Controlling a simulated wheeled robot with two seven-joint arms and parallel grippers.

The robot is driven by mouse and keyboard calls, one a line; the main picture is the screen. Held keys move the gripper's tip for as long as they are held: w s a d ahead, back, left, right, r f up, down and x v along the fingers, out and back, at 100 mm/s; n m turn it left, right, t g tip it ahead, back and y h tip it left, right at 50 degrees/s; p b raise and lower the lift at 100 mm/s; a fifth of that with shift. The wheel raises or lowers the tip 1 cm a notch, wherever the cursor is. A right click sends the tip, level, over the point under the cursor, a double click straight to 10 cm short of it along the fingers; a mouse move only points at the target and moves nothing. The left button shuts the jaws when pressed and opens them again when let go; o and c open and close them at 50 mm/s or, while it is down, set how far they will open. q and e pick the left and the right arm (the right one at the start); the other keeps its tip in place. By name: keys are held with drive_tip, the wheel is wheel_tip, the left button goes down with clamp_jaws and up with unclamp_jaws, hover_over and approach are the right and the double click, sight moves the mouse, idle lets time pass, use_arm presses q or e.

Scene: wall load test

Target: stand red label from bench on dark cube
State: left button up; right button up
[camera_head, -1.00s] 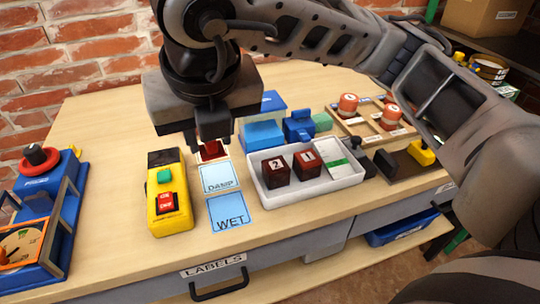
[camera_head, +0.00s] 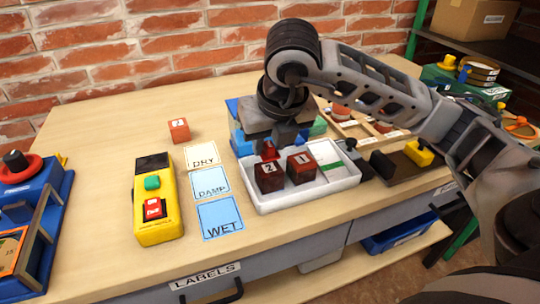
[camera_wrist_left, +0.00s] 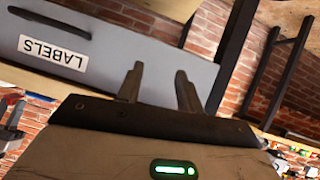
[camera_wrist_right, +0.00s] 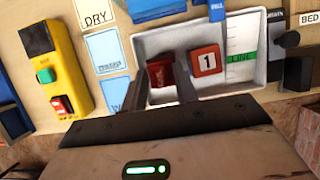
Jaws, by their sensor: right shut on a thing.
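My right gripper (camera_head: 268,142) is shut on the red label (camera_head: 269,151) and holds it above the dark cube marked 2 (camera_head: 269,178) in the white tray. A second dark red cube, marked 1 (camera_head: 301,168), stands to its right. In the right wrist view the red label (camera_wrist_right: 160,73) is between the fingers (camera_wrist_right: 160,92) and hides the cube marked 2. Whether label and cube touch is not clear. My left gripper (camera_wrist_left: 158,84) is open and empty, in front of the drawer with the LABELS sign.
The white tray (camera_head: 262,206) holds both cubes. DRY (camera_head: 201,157), DAMP (camera_head: 210,183) and WET (camera_head: 220,219) cards lie left of it. A yellow control box (camera_head: 156,205) and an orange-red block (camera_head: 179,130) are farther left. Blue items stand behind the tray.

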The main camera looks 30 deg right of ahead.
sight(272, 150)
drive_tip(key=shift+f, duration=1.55)
drive_tip(key=o, duration=0.5)
drive_tip(key=shift+f+b, duration=0.15)
drive_tip(key=shift+b, duration=0.15)
drive_tip(key=o, duration=0.4)
